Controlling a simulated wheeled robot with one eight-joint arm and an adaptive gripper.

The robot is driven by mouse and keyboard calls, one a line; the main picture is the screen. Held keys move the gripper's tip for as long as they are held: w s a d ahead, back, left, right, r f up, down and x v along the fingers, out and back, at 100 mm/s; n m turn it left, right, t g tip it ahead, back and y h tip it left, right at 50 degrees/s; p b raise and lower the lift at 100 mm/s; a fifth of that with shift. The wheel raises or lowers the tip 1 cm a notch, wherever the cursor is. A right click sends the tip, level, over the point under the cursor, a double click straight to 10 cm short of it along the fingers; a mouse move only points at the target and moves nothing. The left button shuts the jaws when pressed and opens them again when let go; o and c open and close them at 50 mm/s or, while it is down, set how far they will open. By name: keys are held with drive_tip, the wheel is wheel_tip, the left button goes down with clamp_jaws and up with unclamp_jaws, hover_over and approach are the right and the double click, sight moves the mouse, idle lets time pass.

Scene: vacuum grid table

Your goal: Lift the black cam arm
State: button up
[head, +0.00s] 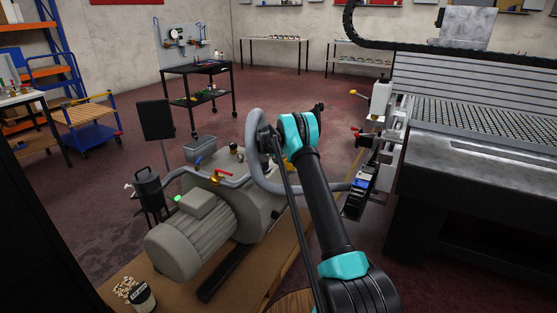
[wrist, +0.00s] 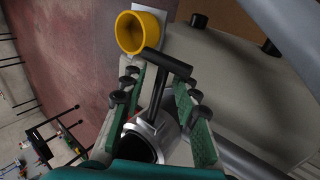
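A black T-shaped lever, which looks like the black cam arm (wrist: 168,65), shows in the wrist view. Its stem rises from a grey metal fitting with a dark round opening (wrist: 145,135). My gripper (wrist: 160,90) is open, with one green-padded finger on each side of the stem. Gaps show between the stem and both fingers. The crossbar lies near the fingertips. In the head view my own arm covers the gripper and the lever.
A yellow round cup-like part (wrist: 138,32) sits close beyond the lever. The grey pump (head: 205,225) stands on a wooden board (head: 130,275). A thick grey hose (head: 258,178) loops beside my arm. The grid table (head: 480,165) stands at the right.

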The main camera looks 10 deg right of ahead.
drive_tip(key=v, duration=1.2)
drive_tip(key=shift+s+d, duration=0.15)
drive_tip(key=s+d+r+m+y, duration=0.1)
drive_tip(key=s+d+r+m, duration=0.15)
drive_tip(key=s, duration=0.75)
drive_tip(key=s+d+r+m+g, duration=0.1)
drive_tip(key=s+r, duration=0.2)
drive_tip(key=s, duration=0.6)
drive_tip(key=s+d+r+m+y, duration=0.1)
drive_tip(key=s+d+r+m, duration=0.15)
drive_tip(key=s, duration=0.75)
drive_tip(key=s+f+m, duration=0.2)
drive_tip(key=s+f, duration=0.1)
drive_tip(key=s, duration=1.3)
drive_tip(key=s+f+m+y, duration=0.1)
drive_tip(key=s+f, duration=0.3)
drive_tip(key=s, duration=1.3)
drive_tip(key=shift+f+m+g+y, duration=0.15)
drive_tip(key=shift+m+g+y, duration=0.15)
drive_tip(key=shift+m, duration=0.6)
drive_tip(key=shift+d, duration=0.15)
